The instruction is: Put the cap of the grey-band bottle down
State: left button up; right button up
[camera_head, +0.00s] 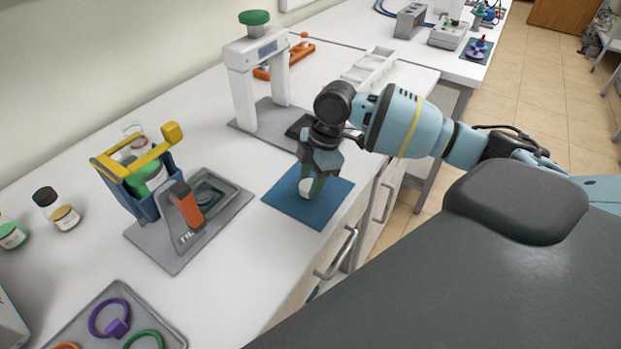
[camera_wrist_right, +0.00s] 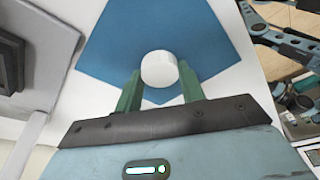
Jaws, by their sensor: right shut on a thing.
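My right gripper (camera_head: 312,183) points down over a blue mat (camera_head: 336,205) near the bench's front edge. Its green fingers are shut on a small round white cap (camera_head: 306,188). In the right wrist view the white cap (camera_wrist_right: 159,69) sits between the two fingertips, with the blue mat (camera_wrist_right: 110,40) behind it. I cannot tell whether the cap touches the mat. No grey band shows clearly on any bottle. A bottle with a dark cap (camera_head: 46,196) stands at the left. My left gripper is not in view.
A blue carrier with a yellow handle (camera_head: 148,165) stands on a grey base left of the mat. A white stand with a green knob (camera_head: 254,18) is behind the mat. A grey tray (camera_head: 70,318) with coloured rings lies front left.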

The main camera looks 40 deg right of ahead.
jog(key=o, duration=0.9)
jog(key=shift+f, duration=0.1)
jog(key=shift+o, duration=0.2)
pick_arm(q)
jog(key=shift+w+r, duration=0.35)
pick_arm(e)
jog(key=v, duration=1.2)
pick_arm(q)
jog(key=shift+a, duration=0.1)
